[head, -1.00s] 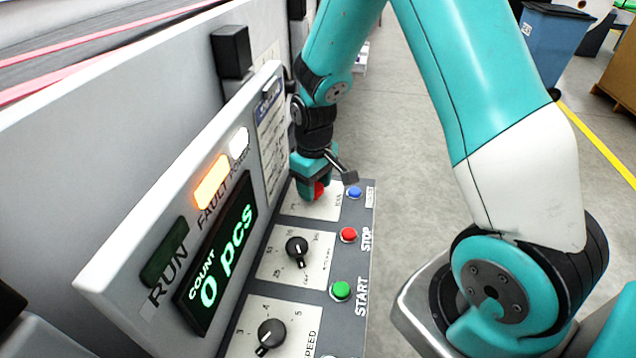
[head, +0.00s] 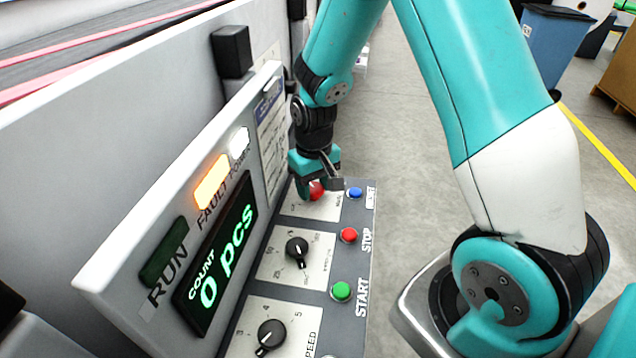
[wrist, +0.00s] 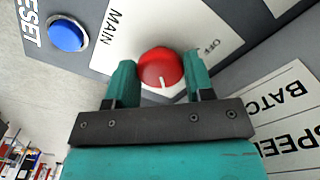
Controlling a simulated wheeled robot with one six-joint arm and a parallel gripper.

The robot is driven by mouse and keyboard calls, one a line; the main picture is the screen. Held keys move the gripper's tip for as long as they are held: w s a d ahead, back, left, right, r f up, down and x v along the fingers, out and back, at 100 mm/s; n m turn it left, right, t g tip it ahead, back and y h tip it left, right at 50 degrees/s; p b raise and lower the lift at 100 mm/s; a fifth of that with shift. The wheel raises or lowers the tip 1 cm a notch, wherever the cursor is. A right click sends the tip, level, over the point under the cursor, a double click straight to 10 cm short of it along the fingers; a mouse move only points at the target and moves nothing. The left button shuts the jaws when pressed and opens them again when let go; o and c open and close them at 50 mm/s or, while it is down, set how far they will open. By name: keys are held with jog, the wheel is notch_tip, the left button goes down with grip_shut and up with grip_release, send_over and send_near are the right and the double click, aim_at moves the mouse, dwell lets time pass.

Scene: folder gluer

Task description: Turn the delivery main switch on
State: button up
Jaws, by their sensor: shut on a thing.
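The main switch is a round red knob (wrist: 160,70) with a white pointer line, on a white plate marked MAIN and OFF. In the wrist view my gripper (wrist: 160,84) has one teal finger on each side of the knob, shut on it. The pointer line points toward the gripper base, and OFF is printed to the right of the knob. In the head view my gripper (head: 316,186) is at the far end of the panel and partly covers the red knob (head: 317,190).
Near the switch are a blue RESET button (head: 355,192), a red STOP button (head: 348,235) and a green START button (head: 341,291). Two black dials (head: 297,252) sit nearer on the panel. The upright display (head: 222,255) reads 0 pcs, with the orange FAULT lamp (head: 212,183) lit.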

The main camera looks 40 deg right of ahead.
aim_at(314, 187)
jog(key=shift+w+r, duration=0.15)
jog(key=shift+w, duration=0.1)
jog(key=o, duration=0.7)
jog(key=shift+o, duration=1.1)
jog(key=shift+s, duration=0.1)
notch_tip(314, 187, up, 17)
jog(key=b, duration=0.2)
jog(key=shift+r, duration=0.15)
